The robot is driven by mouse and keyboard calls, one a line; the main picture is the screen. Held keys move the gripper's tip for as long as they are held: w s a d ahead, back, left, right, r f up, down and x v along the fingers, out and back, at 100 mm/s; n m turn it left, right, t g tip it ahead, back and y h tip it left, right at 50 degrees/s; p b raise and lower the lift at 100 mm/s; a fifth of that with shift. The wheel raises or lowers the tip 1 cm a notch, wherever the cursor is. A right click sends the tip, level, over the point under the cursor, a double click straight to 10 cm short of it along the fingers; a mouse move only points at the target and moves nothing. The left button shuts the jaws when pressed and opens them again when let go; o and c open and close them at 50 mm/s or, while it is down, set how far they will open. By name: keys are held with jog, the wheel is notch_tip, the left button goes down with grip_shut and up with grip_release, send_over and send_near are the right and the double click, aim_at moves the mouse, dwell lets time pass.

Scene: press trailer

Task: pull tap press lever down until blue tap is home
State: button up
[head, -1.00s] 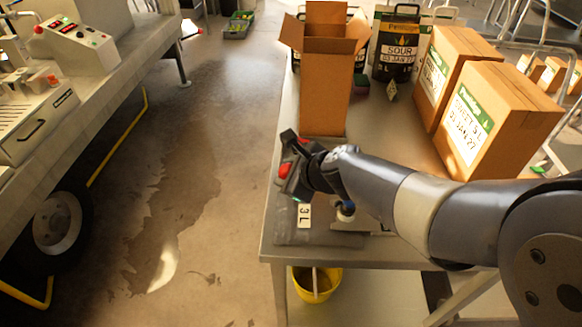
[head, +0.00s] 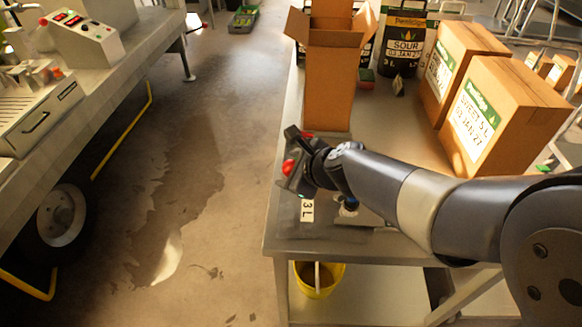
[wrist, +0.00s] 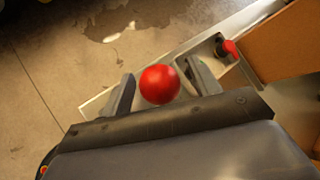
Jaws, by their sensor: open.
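A red ball knob (wrist: 160,84) sits between the two spread fingers of my gripper (wrist: 160,77) in the wrist view. The fingers stand to its left and right with gaps, apart from it. In the head view my gripper (head: 297,162) is above the table's left edge, with the red knob (head: 289,167) at its fingers. The lever's shaft and most of the press are hidden by my gripper and arm. A small white and dark blue piece (head: 347,208) shows under my wrist; I cannot tell if it is the blue tap or how it is seated.
A tall open cardboard box (head: 328,85) stands just behind my gripper on the metal table (head: 405,125). Two labelled cartons (head: 515,110) stand at right. A "3 L" label (head: 307,210) lies near the front. A red-handled fitting (wrist: 230,48) shows near the box.

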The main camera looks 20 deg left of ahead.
jog(key=p+v, duration=0.2)
jog(key=v, duration=0.8)
jog(key=shift+s+d+r+p, duration=0.2)
jog(key=shift+d+r+p, duration=0.05)
jog(key=shift+p, duration=0.05)
jog(key=shift+w+a+f, duration=0.1)
jog(key=b+x, duration=0.2)
jog(key=x, duration=0.8)
jog(key=shift+w+a+f+b, duration=0.1)
jog(key=shift+a+f+b, duration=0.15)
jog(key=shift+b, duration=0.1)
jog(key=shift+d+r, duration=0.15)
jog(key=shift+r, duration=0.2)
